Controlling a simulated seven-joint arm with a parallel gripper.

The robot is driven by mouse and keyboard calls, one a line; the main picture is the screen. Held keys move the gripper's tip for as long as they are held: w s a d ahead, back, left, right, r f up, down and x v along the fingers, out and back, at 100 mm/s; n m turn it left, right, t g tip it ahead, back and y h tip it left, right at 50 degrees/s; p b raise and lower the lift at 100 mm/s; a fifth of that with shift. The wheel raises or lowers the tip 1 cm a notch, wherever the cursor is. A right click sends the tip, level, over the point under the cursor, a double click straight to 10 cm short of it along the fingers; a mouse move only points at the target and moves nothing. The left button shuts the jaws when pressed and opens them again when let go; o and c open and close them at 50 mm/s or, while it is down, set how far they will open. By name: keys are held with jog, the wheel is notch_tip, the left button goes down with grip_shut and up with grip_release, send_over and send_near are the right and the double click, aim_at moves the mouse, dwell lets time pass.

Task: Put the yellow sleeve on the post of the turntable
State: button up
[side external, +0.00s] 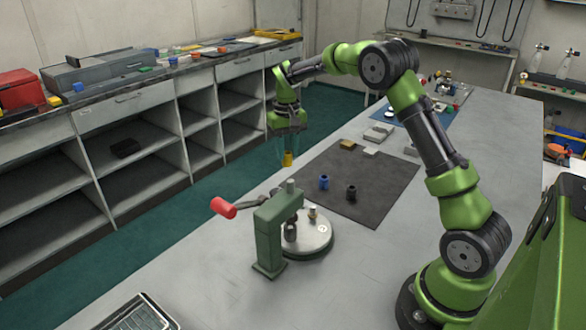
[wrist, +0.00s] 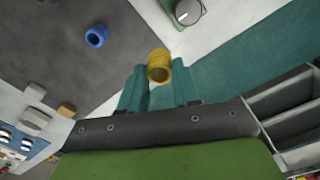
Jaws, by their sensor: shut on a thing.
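The yellow sleeve (side external: 287,159) is held between the fingertips of my gripper (side external: 288,148), in the air near the table's left edge. In the wrist view the sleeve (wrist: 158,66) sits at the ends of the teal fingers of my gripper (wrist: 159,82), and its round opening shows. The turntable (side external: 312,238) is a pale round disc on the table, nearer the camera than the sleeve. A small metal post (side external: 312,213) stands on the disc. A green frame (side external: 268,235) with a red-handled lever stands at the disc's left and partly hides it.
Grey blocks (side external: 378,132) lie beyond the mat. The red handle (side external: 223,208) sticks out past the table's left edge. The table front is mostly clear.

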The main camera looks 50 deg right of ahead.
jog(key=s+a+r, duration=0.5)
jog(key=s+a, duration=0.1)
jog(key=s, duration=0.2)
send_over(313, 206)
jog(key=shift+m, duration=0.3)
jog(key=shift+f, duration=3.65)
jog(key=shift+f, duration=1.4)
jog(key=o, duration=1.4)
jog(key=shift+o, duration=0.2)
jog(key=shift+r, duration=0.1)
notch_tip(313, 206, up, 7)
jog(key=shift+r, duration=0.15)
